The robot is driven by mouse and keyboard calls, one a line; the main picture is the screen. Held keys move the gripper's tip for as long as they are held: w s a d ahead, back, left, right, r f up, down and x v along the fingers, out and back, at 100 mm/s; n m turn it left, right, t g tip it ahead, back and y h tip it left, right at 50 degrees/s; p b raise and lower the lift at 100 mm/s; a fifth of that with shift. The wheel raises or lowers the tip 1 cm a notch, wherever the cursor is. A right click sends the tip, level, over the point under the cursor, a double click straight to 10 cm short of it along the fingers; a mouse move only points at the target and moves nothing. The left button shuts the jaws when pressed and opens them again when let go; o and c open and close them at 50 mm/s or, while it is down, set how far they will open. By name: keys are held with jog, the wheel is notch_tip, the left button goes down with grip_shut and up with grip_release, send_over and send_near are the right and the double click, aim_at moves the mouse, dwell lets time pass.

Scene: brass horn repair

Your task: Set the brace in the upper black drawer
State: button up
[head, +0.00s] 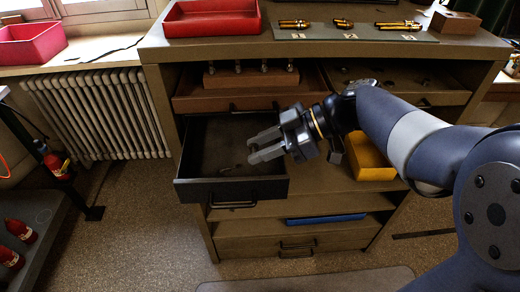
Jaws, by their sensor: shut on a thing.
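The upper black drawer (235,190) is pulled out from the left side of the bench, with its dark front panel and handle facing me. Its inside is mostly bare. A small thin piece (229,170) shows inside, too small to identify. My gripper (254,147) is over the drawer's right part, with its fingers pointing left. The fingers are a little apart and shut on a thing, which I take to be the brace. The brace itself is too small or too hidden between the fingers to make out.
Above the drawer, a brown drawer holds a wooden block with pegs (251,76). A yellow bin (368,158) stands right of my gripper, and a blue tray (325,219) lies lower. The bench top carries a red tray (212,18) and a grey mat (350,36) with brass parts.

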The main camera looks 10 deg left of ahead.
jog(key=w+f, duration=0.1)
jog(key=f, duration=0.1)
jog(key=w+f, duration=0.2)
jog(key=w+a+f, duration=0.1)
jog(key=f, duration=0.1)
jog(key=shift+w+f, duration=0.25)
jog(key=shift+f, duration=0.05)
jog(key=shift+w+f, duration=0.1)
jog(key=shift+f, duration=0.1)
jog(key=shift+f+b, duration=0.7)
jog(key=shift+b, duration=0.15)
